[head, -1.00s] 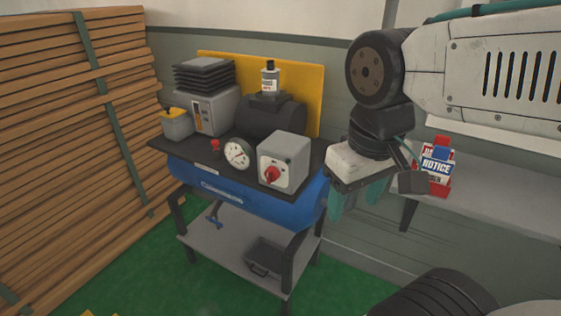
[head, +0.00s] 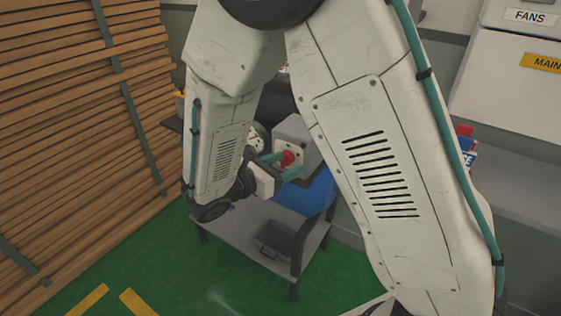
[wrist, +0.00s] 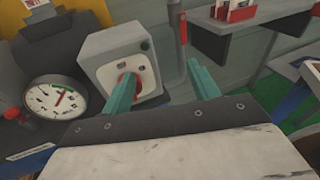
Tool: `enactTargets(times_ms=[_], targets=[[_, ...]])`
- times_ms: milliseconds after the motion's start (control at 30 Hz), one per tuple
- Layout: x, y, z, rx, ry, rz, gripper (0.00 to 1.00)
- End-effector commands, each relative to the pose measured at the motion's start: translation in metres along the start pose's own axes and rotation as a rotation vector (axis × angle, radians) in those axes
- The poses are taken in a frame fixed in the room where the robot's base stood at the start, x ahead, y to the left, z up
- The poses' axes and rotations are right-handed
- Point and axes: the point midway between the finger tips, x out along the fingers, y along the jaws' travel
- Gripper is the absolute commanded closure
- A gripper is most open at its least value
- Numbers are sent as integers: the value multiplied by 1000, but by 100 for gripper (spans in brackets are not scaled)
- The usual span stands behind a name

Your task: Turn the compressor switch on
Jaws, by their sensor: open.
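The compressor switch is a red rotary knob (head: 288,158) on the front of a grey box (head: 297,131), at the front right corner of the blue compressor (head: 309,194). My gripper (head: 279,164) is open, with its teal fingers pointing at the box front and the knob between or near them in the head view. In the wrist view, the knob (wrist: 128,86) is partly hidden behind the left finger of my gripper (wrist: 162,82). The right finger is out to the right of the box. I cannot tell whether a finger touches the knob.
A round pressure gauge (wrist: 55,98) and a small red knob (wrist: 12,113) sit left of the box. A grey post (wrist: 177,45) stands just right of it. Stacked planks (head: 75,150) fill the left side. Green floor (head: 150,262) is clear in front.

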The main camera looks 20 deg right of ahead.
Motion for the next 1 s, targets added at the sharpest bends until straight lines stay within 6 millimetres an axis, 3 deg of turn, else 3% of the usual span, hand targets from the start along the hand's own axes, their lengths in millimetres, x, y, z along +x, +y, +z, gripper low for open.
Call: enactTargets(times_ms=[33, 133, 333, 700, 1000], targets=[[-9, 12, -14, -57, -40, 57, 40], [-22, 29, -32, -131, -101, 142, 40], [-29, 43, -46, -190, -149, 210, 40], [24, 55, -39, -189, -149, 208, 40], [42, 59, -36, -188, -149, 210, 40]])
